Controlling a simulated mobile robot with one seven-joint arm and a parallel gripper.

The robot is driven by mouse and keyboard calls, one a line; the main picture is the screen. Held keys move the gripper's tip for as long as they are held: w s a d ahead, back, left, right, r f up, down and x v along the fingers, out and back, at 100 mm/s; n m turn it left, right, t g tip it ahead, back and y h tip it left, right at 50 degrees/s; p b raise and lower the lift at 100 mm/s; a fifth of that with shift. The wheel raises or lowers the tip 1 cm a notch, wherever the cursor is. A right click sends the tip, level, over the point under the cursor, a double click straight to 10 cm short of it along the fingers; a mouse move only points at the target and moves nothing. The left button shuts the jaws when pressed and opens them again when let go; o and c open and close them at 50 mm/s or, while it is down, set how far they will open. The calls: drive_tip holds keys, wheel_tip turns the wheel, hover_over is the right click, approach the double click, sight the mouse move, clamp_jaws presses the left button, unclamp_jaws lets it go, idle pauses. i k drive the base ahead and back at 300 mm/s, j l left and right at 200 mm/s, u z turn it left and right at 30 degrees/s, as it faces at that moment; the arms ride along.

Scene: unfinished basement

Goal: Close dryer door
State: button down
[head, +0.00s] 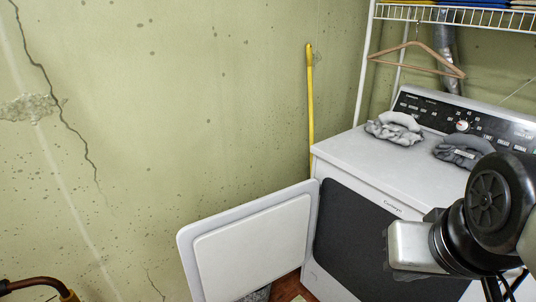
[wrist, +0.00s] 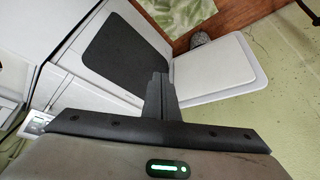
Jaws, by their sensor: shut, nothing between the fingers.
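The white dryer (head: 347,158) stands at the right of the head view. Its door (head: 250,245) is swung wide open to the left, hinged at the left edge of the dark opening (head: 345,235). In the wrist view the door (wrist: 212,68) lies right of the fingertips and the dark opening (wrist: 112,45) lies left. My gripper (wrist: 160,78) is shut and empty, its fingertips appearing near the hinge side in the picture. In the head view its grey body is in front of the dryer, its fingers hard to make out against the dark opening. I cannot tell any contact with the door.
Two bundles of grey cloth (head: 394,128) (head: 464,149) lie on the dryer top. A yellow pole (head: 310,110) leans against the green wall behind the door. A wire shelf (head: 455,14) with a wooden hanger (head: 418,59) is above. A brown-handled object (head: 38,286) shows at lower left.

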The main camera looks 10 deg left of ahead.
sight(228, 256)
drive_tip(key=i+j+u, duration=0.2)
drive_tip(key=u, duration=0.15)
drive_tip(key=i+j+u, duration=0.1)
drive_tip(key=u, duration=0.3)
drive_tip(key=i+u, duration=0.35)
drive_tip(key=i, duration=0.15)
